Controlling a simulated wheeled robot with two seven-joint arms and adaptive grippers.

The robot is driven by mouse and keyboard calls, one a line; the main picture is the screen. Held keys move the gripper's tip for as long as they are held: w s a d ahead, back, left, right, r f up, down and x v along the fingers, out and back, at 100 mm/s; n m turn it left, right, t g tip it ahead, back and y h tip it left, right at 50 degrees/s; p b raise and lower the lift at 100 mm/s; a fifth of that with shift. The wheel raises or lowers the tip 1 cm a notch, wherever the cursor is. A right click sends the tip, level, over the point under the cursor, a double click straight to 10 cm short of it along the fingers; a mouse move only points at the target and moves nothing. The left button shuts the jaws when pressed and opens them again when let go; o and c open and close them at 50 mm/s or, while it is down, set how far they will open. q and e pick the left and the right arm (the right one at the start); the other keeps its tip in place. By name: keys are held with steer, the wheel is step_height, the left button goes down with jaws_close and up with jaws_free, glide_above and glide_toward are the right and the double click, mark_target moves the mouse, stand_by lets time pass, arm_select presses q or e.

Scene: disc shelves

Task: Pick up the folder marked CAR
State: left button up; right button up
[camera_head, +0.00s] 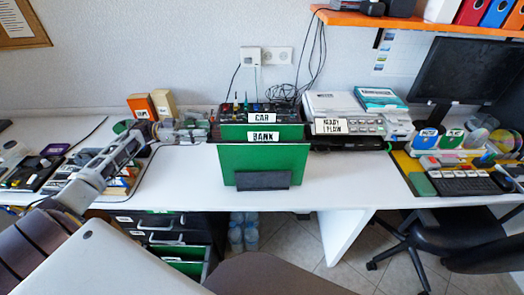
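The green folder marked CAR (235,131) stands upright in a dark holder (262,181) at the middle of the white desk, with its white label near its top edge. A second green folder marked BANK (263,160) stands in front of it and hides its lower part. My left gripper (200,133) reaches in from the left and is just left of the folders, near the height of their top edges. It is small and set against clutter, so I cannot tell its opening or whether it touches anything. My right gripper is not in view.
Pens and small items (257,106) sit behind the folders. A tray marked READY 1 PLAN (347,127) stands close to their right. The white desk (325,185) is clear right of the folders. A monitor (461,70) stands far right.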

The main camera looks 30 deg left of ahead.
arm_select(q)
step_height(320, 180, down, 6)
steer(key=b, duration=0.5)
steer(key=shift+b, duration=0.3)
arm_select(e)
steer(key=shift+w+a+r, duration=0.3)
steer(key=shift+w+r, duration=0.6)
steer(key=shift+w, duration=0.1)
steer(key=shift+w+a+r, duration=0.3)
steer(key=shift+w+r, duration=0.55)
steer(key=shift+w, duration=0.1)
arm_select(q)
steer(key=shift+d, duration=0.15)
steer(key=b+x, duration=0.1)
steer(key=x, duration=1.2)
steer(key=shift+w+b, duration=0.3)
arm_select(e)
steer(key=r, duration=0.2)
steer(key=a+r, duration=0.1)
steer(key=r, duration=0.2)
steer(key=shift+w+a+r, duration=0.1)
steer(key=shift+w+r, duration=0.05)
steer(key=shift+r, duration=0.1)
arm_select(q)
steer(key=shift+d+f, duration=0.15)
steer(key=shift+f, duration=0.05)
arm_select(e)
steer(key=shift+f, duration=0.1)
